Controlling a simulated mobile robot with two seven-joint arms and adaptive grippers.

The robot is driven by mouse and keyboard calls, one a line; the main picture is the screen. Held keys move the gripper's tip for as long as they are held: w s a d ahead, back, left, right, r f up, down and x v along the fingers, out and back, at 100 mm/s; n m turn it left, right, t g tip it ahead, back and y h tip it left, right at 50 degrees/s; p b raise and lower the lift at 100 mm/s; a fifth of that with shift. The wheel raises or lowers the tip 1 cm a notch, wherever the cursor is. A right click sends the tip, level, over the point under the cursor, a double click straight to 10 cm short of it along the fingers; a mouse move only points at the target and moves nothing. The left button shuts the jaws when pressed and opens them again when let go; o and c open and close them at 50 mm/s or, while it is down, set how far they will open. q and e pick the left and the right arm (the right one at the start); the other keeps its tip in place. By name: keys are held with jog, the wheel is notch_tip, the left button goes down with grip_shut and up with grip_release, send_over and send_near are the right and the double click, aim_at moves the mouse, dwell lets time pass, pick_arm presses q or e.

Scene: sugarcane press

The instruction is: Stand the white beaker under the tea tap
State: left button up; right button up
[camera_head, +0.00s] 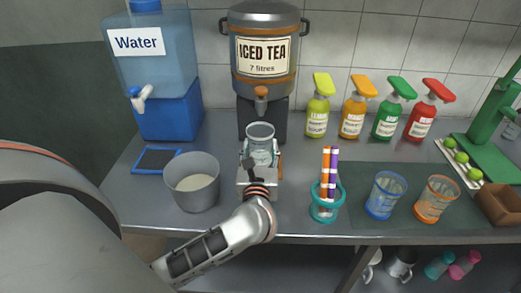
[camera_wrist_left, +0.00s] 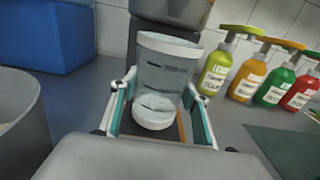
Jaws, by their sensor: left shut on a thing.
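The white beaker (camera_head: 260,137) is clear-walled with a white rim and base, and it stands upright in my left gripper (camera_head: 260,160). In the left wrist view the beaker (camera_wrist_left: 166,75) sits between the two teal-lined fingers (camera_wrist_left: 158,108), which are shut on it. In the head view the beaker shows just below the tap, before the dispenser's dark stand (camera_head: 278,113). I cannot tell whether its base touches anything. My right gripper is not in view.
A grey bucket (camera_head: 193,184) stands close to the left of my gripper. A blue water dispenser (camera_head: 165,112) is back left. An orange-brown edge (camera_wrist_left: 181,127) shows beside the beaker.

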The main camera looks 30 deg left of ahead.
pick_arm(q)
jog(key=x, duration=0.3)
jog(key=shift+w, duration=0.15)
notch_tip(320, 180, down, 3)
jog(key=shift+f+b, duration=0.1)
jog(key=shift+b, duration=0.2)
jog(key=shift+f, duration=0.25)
jog(key=o, duration=0.9)
jog(key=shift+f, duration=0.15)
jog(key=o, duration=0.4)
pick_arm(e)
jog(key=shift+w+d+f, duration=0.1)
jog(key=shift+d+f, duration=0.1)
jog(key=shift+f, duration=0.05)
